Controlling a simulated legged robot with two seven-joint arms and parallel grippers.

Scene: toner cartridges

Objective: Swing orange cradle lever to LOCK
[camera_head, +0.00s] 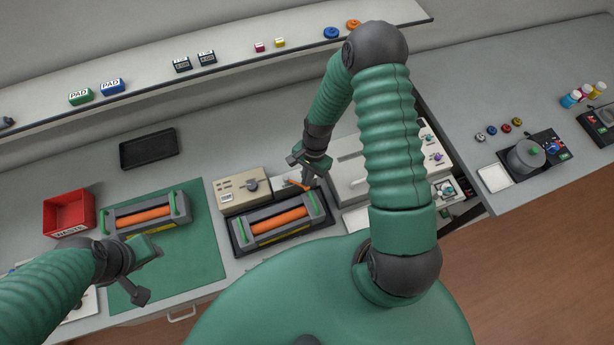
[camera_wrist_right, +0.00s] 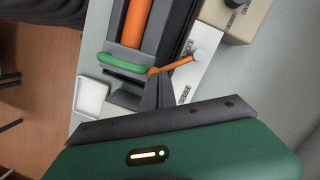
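The orange lever (camera_head: 296,184) is at the back of the dark grey cradle (camera_head: 236,240), which holds a cartridge with an orange roller (camera_head: 280,222). My left gripper (camera_head: 150,270) is open and empty above the green mat.
A second cartridge (camera_head: 143,216) lies on the green mat (camera_head: 205,265) at left, near a red bin (camera_head: 69,212) and a black tray (camera_head: 149,149). A beige box (camera_head: 242,190) with a dark knob stands behind the cradle. A pale machine (camera_head: 350,170) stands to the right.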

